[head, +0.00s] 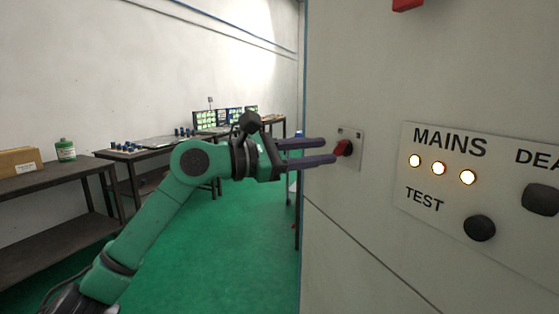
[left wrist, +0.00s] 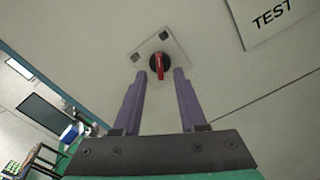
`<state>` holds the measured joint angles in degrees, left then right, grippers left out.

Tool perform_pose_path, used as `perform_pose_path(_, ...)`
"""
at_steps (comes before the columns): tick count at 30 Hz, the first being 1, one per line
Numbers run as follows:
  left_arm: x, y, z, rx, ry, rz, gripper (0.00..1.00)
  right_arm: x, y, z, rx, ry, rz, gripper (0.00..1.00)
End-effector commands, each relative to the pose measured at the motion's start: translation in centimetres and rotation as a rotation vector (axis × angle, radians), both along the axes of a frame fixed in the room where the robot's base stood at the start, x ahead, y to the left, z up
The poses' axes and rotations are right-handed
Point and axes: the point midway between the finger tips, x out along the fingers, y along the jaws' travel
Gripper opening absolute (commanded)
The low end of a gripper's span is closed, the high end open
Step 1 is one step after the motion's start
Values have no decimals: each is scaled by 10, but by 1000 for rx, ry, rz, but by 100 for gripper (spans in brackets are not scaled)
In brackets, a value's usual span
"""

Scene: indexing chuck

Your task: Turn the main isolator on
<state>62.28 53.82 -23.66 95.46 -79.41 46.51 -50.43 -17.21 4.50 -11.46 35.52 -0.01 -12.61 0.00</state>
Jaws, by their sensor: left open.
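The main isolator is a red rotary handle (head: 343,148) on a pale square plate (head: 357,138) fixed to the grey cabinet front. In the left wrist view the red handle (left wrist: 159,66) sits on a dark round base, its grip running roughly up and down the picture. My left gripper (head: 331,150) is open, its two purple fingers pointing at the handle. In the left wrist view the fingertips (left wrist: 158,76) lie either side of the handle's lower end, with a gap on each side. I cannot tell how far short of the plate they are. My right gripper is not in view.
A MAINS panel (head: 405,193) with lit lamps and a black TEST button (head: 479,228) is to the right of the isolator. Another red part (head: 407,5) shows at the top edge. Benches (head: 60,178) stand along the left wall, and green floor (head: 240,250) is clear between.

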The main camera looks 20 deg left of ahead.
Motion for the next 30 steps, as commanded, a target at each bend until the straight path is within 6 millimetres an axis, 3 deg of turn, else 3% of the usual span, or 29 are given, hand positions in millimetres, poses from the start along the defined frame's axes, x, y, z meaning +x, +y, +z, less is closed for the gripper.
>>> perform_pose_path(1, -9, 11, -8, 1, -1, 6, 41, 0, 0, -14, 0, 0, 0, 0)
perform_pose_path(6, -46, 47, -10, 4, -1, 5, 41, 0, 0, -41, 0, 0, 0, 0)
perform_pose_path(13, -80, 80, -5, 1, 0, 3, 41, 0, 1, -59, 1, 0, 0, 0)
perform_pose_path(30, -81, 84, -1, -18, 10, -4, 41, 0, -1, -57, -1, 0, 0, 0)
